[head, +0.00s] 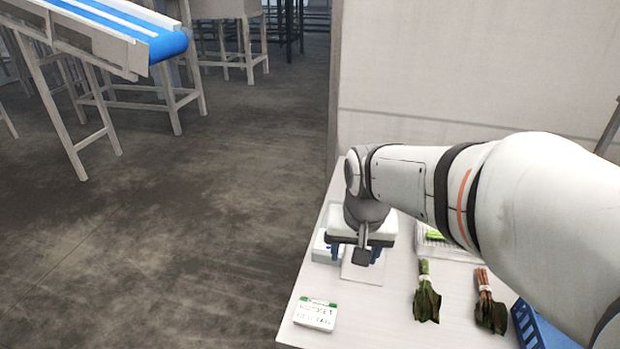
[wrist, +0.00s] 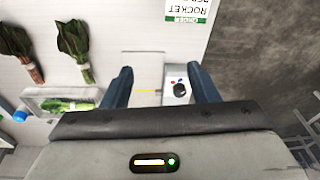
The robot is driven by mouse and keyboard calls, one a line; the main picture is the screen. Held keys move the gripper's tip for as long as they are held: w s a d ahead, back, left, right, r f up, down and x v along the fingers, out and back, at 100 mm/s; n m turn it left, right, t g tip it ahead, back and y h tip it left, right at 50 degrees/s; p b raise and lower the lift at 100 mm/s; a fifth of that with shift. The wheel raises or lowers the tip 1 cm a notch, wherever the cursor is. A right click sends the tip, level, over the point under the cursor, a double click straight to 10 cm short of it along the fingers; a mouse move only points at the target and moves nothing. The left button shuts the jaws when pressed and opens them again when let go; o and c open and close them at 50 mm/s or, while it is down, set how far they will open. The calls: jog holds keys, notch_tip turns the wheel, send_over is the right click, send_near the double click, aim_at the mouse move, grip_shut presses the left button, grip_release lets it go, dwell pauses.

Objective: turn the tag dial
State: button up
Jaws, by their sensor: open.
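The tag dial (wrist: 180,89) is a small black round knob on a white box (wrist: 172,72), with small red and blue marks beside it, in the wrist view. The box also shows partly in the head view (head: 320,248), where my gripper hides the knob. My gripper (wrist: 160,70) is open, with blue fingers and nothing between them that they touch. In the wrist view the dial appears between the fingers, nearer the right one. In the head view my gripper (head: 354,254) hangs pointing down over the box and a pale plate (head: 362,270) beside it.
A white card reading ROCKET (head: 315,314) lies at the table's (head: 376,318) front left. Bunches of leaves (head: 426,300) (head: 489,305), a clear tray with greens (wrist: 68,102) and a blue crate (head: 540,328) are to the right in the head view. Open floor lies left.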

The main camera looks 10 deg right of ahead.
jog(key=w+f+m+p, duration=0.2)
jog(key=w, duration=0.4)
jog(key=w+f+m+g+p, duration=0.1)
jog(key=w+f+m, duration=0.1)
jog(key=w, duration=0.5)
jog(key=w+f+m+g+p, duration=0.1)
jog(key=w+f+m+p, duration=0.1)
jog(key=w, duration=0.5)
jog(key=shift+w+f+m+p, duration=0.25)
jog(key=shift+f+m+p, duration=0.15)
jog(key=shift+m, duration=0.8)
jog(key=shift+f+p, duration=0.75)
jog(key=shift+f, duration=3.25)
